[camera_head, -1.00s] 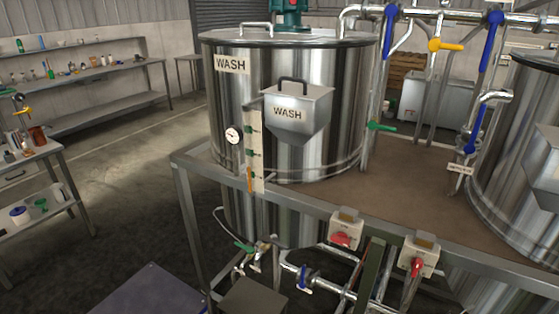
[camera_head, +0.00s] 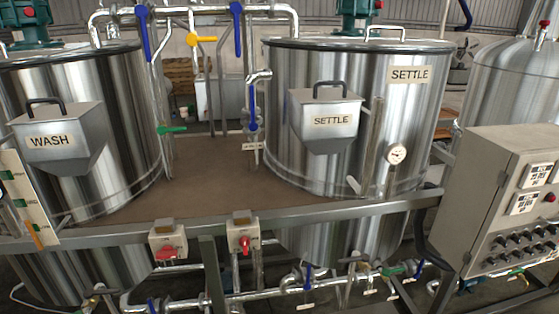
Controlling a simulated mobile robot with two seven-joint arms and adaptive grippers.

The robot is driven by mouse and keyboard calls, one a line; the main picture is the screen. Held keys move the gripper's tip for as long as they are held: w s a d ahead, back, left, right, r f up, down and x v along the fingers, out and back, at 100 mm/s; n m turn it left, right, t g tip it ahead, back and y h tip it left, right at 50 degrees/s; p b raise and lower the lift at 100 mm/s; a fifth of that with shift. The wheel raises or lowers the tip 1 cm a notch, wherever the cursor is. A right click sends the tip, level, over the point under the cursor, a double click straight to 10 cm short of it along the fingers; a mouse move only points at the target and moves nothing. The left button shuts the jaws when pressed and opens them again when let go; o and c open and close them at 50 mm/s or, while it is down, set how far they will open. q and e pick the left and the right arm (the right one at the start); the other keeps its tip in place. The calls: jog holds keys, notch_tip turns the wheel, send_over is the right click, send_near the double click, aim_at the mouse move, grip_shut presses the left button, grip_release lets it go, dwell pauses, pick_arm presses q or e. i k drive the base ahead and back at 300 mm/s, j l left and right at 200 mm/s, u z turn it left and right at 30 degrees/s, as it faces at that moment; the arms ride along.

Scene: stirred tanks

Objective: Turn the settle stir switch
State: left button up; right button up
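The settle tank (camera_head: 345,110) stands right of centre, a steel vessel with a SETTLE plate and a hopper also marked SETTLE. Two small pale switch boxes with red rotary knobs sit on the front rail, a left switch box (camera_head: 167,243) and a right switch box (camera_head: 242,236). The right one is nearer the settle tank. Any lettering on them is too small to read, so I cannot tell which one is the settle stir switch. A control cabinet (camera_head: 484,183) with rows of dark knobs is at the right edge. Neither of my grippers is in view.
The wash tank (camera_head: 125,110) stands at the left, with a brown deck (camera_head: 210,190) between the tanks. The metal front rail (camera_head: 335,211) runs across. Pipes with blue valve handles (camera_head: 237,28) rise behind, and more pipes and valves run below the rail.

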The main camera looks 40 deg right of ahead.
aim_at(515, 238)
jog(key=z, duration=2.95)
